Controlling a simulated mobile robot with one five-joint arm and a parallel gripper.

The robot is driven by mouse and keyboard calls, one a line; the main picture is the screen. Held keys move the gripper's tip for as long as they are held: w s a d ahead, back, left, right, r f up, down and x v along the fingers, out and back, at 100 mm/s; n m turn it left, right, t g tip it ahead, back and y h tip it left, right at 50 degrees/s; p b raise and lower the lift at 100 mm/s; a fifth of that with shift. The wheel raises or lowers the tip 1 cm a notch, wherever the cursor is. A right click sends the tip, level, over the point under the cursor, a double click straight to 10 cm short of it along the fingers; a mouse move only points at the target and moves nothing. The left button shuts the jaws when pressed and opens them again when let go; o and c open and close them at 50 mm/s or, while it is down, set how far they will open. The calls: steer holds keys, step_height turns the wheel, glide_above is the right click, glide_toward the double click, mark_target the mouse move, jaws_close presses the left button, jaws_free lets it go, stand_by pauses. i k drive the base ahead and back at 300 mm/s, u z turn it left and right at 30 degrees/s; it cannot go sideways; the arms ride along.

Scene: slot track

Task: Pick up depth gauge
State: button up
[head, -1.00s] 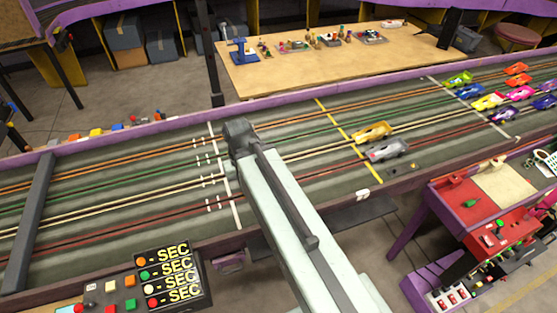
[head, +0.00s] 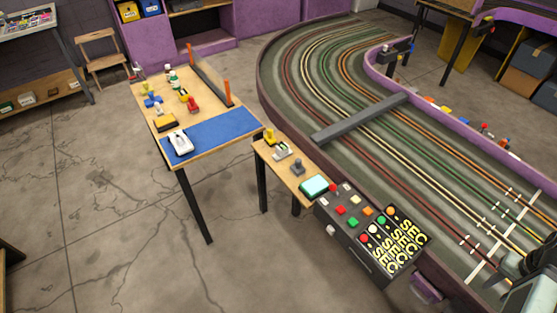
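I cannot tell for certain which object is the depth gauge. Several small coloured items stand on the wooden table (head: 207,128) at the upper left. Among them are a blue item (head: 153,101), a red item (head: 193,104) and a yellow-and-black block (head: 166,122). A white device (head: 180,142) lies on the table's blue mat (head: 225,131). A smaller side table holds a grey-and-yellow item (head: 282,151) and a dark knobbed item (head: 298,166). Part of my arm shows at the lower right edge. My gripper is not in view.
The curved slot track (head: 290,75) with a dark crossbar (head: 360,117) fills the right. A control box (head: 372,232) with buttons and SEC labels stands beside it. The concrete floor at the lower left is clear.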

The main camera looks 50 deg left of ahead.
mark_target(283, 151)
steer(key=z, duration=0.05)
steer(key=k, duration=0.7)
steer(key=u, duration=2.95)
steer(key=i, duration=1.45)
steer(key=z, duration=0.75)
steer(key=i, duration=1)
steer(key=u, duration=0.05)
